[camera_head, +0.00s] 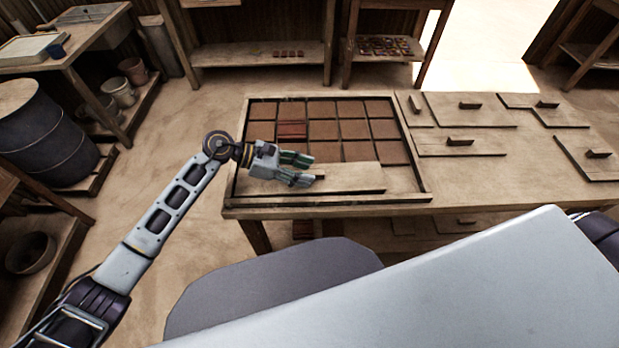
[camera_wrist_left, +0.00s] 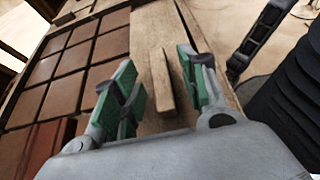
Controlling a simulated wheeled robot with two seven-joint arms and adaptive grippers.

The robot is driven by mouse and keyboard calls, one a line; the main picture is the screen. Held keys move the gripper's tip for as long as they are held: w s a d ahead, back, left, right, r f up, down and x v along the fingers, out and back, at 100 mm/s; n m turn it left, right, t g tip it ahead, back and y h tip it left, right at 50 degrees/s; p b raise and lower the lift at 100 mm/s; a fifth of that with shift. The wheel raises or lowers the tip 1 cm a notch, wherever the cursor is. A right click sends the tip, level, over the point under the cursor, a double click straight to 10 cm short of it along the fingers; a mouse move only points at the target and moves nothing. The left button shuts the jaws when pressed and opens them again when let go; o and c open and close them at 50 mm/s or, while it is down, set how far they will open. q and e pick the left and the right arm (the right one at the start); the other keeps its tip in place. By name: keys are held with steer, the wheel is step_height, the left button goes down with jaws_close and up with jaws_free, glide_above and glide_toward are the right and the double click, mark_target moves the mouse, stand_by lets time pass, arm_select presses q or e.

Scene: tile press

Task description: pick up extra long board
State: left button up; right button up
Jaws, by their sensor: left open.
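A long wooden board (camera_head: 352,178) lies in the front part of the framed tile tray (camera_head: 424,182), along the front row of tiles. In the left wrist view the board (camera_wrist_left: 158,30) runs away from me, with a raised wooden handle (camera_wrist_left: 161,82) on it. I take this for the extra long board. My left gripper (camera_head: 308,170) is over the board's left part. Its green-padded fingers (camera_wrist_left: 160,85) are open, one on each side of the handle, with visible gaps. The board's left end is partly hidden by the gripper. My right gripper is not in view.
Reddish-brown square tiles (camera_head: 355,129) fill the tray behind the board. Several other handled boards (camera_head: 470,112) lie on the table (camera_head: 480,195) to the right. Shelves stand at the back; a dark barrel (camera_head: 45,135) stands at left. Open floor lies between barrel and table.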

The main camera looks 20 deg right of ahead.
arm_select(q)
jaws_close()
steer(key=shift+r, duration=0.1)
stand_by(0.3)
step_height(320, 180, up, 18)
steer(key=shift+b, duration=0.3)
stand_by(0.5)
stand_by(0.4)
